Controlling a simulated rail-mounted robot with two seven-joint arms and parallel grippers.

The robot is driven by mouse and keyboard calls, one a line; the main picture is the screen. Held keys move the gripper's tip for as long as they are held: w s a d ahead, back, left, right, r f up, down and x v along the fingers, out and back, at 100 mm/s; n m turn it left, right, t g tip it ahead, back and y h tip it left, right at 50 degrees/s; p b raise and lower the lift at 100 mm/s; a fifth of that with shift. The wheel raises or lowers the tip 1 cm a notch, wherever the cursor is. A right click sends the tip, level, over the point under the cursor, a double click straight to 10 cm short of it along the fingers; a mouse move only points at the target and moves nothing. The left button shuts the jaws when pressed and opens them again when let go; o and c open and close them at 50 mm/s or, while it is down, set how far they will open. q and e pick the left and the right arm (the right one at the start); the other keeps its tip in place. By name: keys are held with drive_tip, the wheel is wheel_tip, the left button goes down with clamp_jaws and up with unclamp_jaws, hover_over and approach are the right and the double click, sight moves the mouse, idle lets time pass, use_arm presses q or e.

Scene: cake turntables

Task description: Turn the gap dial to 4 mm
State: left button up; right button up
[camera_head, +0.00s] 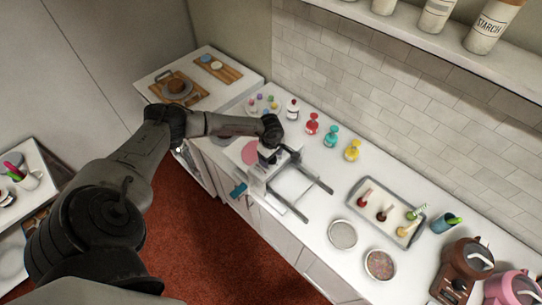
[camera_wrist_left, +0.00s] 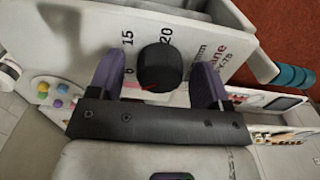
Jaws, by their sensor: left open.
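The gap dial (camera_wrist_left: 160,68) is a round black knob on the white side panel of the sheeter (camera_head: 290,187). In the left wrist view the printed numbers 15 and 20 and the letters mm show around it, with a small red mark at the knob's lower edge. The exact reading cannot be told. My left gripper (camera_wrist_left: 157,78) is open, with one purple finger on each side of the knob. Small gaps seem to show between the fingers and the knob. In the head view the left gripper (camera_head: 267,156) is at the sheeter, and the dial is hidden there. My right gripper is not in view.
A tray (camera_head: 359,190) with several coloured tools and two round pans (camera_head: 343,234) are to the right. A blue-handled item (camera_head: 238,190) is at the counter's front.

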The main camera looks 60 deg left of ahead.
use_arm(q)
drive_tip(key=c, duration=0.9)
drive_tip(key=shift+c, duration=0.2)
drive_tip(key=shift+n, duration=0.3)
drive_tip(key=n+b, duration=0.1)
drive_tip(key=n, duration=0.1)
drive_tip(key=shift+n, duration=0.4)
drive_tip(key=shift+n+b, duration=0.7)
drive_tip(key=shift+n, duration=1.9)
drive_tip(key=shift+r, duration=0.1)
drive_tip(key=o, duration=0.9)
